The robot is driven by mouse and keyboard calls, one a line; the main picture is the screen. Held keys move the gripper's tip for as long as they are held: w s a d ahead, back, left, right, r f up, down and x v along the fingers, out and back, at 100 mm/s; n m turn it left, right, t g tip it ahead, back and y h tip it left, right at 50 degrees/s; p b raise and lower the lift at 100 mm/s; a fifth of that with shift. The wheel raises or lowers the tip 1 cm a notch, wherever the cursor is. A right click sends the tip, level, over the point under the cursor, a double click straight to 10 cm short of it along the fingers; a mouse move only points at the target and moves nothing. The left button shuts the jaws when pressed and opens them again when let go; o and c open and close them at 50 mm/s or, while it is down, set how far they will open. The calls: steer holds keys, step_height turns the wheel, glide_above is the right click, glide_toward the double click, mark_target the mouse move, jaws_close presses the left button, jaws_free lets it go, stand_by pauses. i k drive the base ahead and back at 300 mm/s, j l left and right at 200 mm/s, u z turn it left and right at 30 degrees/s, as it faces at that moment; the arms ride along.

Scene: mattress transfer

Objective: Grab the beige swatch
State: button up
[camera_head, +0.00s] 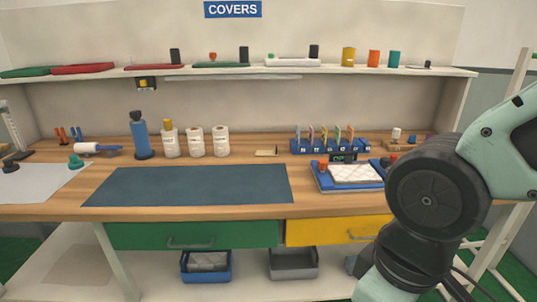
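A blue rack (330,149) stands at the back right of the bench. It holds several thin upright swatches in different colours. A pale, beige-looking swatch (298,133) is at its left end, but it is too small for me to be sure of its colour. A small flat beige piece (266,153) with a dark end lies on the bench just left of the rack. My arm fills the right side of the view, in front of the bench. My gripper is not in view.
A blue tray (320,182) with a white quilted pad sits in front of the rack, near my arm. A dark mat (190,186) lies clear on the bench. A shelf (240,73) with covers runs above.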

mark_target(257, 153)
steer(key=i+j+z, duration=0.15)
steer(key=j, duration=0.2)
steer(key=i+j+z, duration=0.3)
steer(key=j, duration=0.4)
steer(key=i+j+z, duration=0.2)
steer(key=j, duration=0.2)
steer(key=i+j+z, duration=0.15)
steer(key=j, duration=0.3)
steer(key=i+j+z, duration=0.15)
steer(key=j, duration=0.25)
steer(key=j+z, duration=0.15)
steer(key=j, duration=0.3)
steer(key=i, duration=0.05)
